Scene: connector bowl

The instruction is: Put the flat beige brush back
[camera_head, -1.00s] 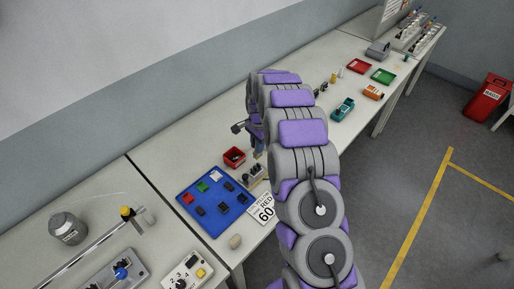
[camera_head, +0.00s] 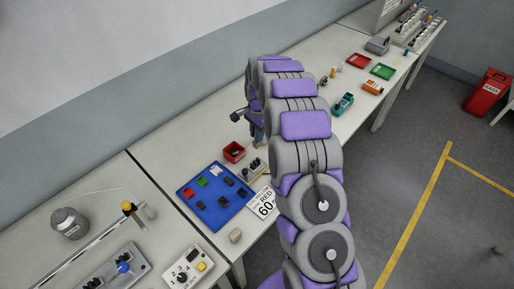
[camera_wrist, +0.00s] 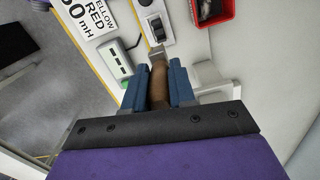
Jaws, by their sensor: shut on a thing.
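My gripper (camera_wrist: 159,88) has two blue fingers, shut on the brown handle of the brush (camera_wrist: 158,75) in the wrist view. The brush's metal and pale end points away from my gripper, toward the bench top. Its far end lies close to a grey switch box in the picture; I cannot tell whether they touch. In the head view my gripper (camera_head: 258,134) is small and partly hidden behind my arm, over the bench near the red bin.
The red bin (camera_head: 234,152) stands by the blue mat (camera_head: 213,219), which holds several small parts. The switch box (camera_wrist: 155,22), a white box with green marks (camera_wrist: 117,60) and a printed sign (camera_head: 263,203) are close by. Bare bench lies toward the wall.

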